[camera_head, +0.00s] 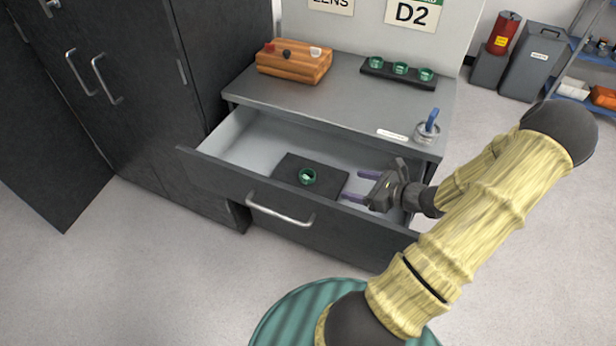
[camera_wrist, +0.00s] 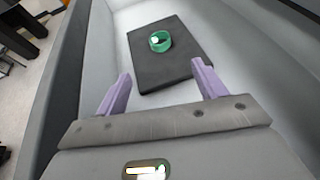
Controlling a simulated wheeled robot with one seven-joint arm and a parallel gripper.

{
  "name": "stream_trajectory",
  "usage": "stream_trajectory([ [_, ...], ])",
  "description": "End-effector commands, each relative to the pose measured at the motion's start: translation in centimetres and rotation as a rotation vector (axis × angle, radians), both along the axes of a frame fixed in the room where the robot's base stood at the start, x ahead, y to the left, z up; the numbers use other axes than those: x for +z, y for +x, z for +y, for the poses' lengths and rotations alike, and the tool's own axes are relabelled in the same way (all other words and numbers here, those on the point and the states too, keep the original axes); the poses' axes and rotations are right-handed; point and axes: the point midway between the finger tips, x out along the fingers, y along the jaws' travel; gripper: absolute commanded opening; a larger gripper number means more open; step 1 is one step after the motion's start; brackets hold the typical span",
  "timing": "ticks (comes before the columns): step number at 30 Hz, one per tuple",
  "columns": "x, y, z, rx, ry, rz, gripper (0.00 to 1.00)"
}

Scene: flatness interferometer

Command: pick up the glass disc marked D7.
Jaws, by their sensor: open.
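A green-rimmed glass disc (camera_head: 307,176) sits on a dark mat (camera_head: 288,164) in the open drawer (camera_head: 250,133). The same disc (camera_wrist: 160,41) shows in the wrist view near the far part of the mat (camera_wrist: 176,72). A marking on it is too small to read. My gripper (camera_head: 352,186) is in the drawer's right part, to the right of the disc and apart from it. In the wrist view my gripper (camera_wrist: 160,90) has two purple fingers spread wide with nothing between them, and the disc lies ahead of them.
The drawer's front panel (camera_head: 230,190) and walls surround the mat. On the cabinet top stand a wooden block (camera_head: 293,64) with small knobs, a black rack (camera_head: 385,77) of several green discs, and a jar (camera_head: 427,130) with a blue item.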

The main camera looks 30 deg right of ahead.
Motion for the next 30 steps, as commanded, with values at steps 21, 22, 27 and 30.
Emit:
stream_trajectory([
  [21,-4.4,9.0,4.4,-0.008,0.0,0.001,0.7],
  [22,-4.4,9.1,4.5,-0.008,0.0,0.001,0.7],
  [27,-4.4,9.2,4.5,-0.008,0.0,0.001,0.7],
  [30,-4.4,9.2,4.5,-0.008,0.0,0.001,0.7],
])
